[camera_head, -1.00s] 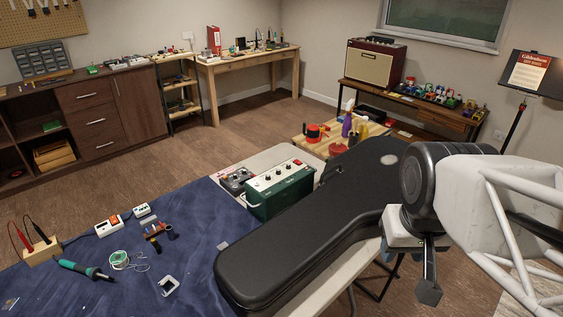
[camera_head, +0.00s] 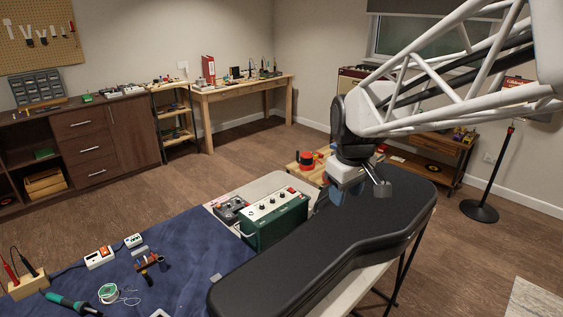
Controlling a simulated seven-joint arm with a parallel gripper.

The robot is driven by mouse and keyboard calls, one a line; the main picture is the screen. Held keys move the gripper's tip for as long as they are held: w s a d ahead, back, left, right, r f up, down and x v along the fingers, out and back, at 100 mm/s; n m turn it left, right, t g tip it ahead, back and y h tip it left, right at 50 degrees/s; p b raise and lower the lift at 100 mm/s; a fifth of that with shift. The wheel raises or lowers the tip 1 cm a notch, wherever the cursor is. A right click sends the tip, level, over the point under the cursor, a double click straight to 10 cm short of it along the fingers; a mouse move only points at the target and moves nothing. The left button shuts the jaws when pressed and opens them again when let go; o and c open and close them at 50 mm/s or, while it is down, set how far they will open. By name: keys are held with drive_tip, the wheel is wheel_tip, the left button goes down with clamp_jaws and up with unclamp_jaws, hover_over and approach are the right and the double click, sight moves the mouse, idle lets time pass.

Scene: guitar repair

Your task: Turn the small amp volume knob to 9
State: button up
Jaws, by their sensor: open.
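A small dark green amp (camera_head: 275,224) stands on the work table beside the black guitar case. Its sloped white top panel (camera_head: 271,206) carries several dark knobs and a red switch. The knob markings and pointer positions are too small to read, and I cannot tell which knob is volume. My gripper (camera_head: 361,191) is open and appears empty. It is to the right of the amp and higher in the picture, over the far part of the case, apart from the knobs.
The black guitar case (camera_head: 335,250) lies right of the amp. A grey pedal-like box (camera_head: 230,209) sits to its left. A blue mat (camera_head: 190,230) holds a soldering iron (camera_head: 72,304), a solder spool (camera_head: 108,293) and small tools. A red pot-like item (camera_head: 307,160) stands behind.

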drive_tip(key=w+a+f+n, duration=0.3)
drive_tip(key=w+a, duration=0.1)
drive_tip(key=w, duration=0.5)
drive_tip(key=w+a+f+n, duration=0.3)
drive_tip(key=w+a, duration=0.1)
drive_tip(key=w, duration=0.5)
drive_tip(key=n+g, duration=0.2)
drive_tip(key=n, duration=0.3)
hover_over(272, 200)
drive_tip(key=f, duration=1)
drive_tip(key=shift+w+d+f, duration=0.2)
drive_tip(key=shift+w+f, duration=0.05)
drive_tip(key=shift+w+a+f, duration=0.2)
drive_tip(key=shift+w+f, duration=0.05)
drive_tip(key=shift+f, duration=0.1)
drive_tip(key=shift+f, duration=3.8)
clamp_jaws()
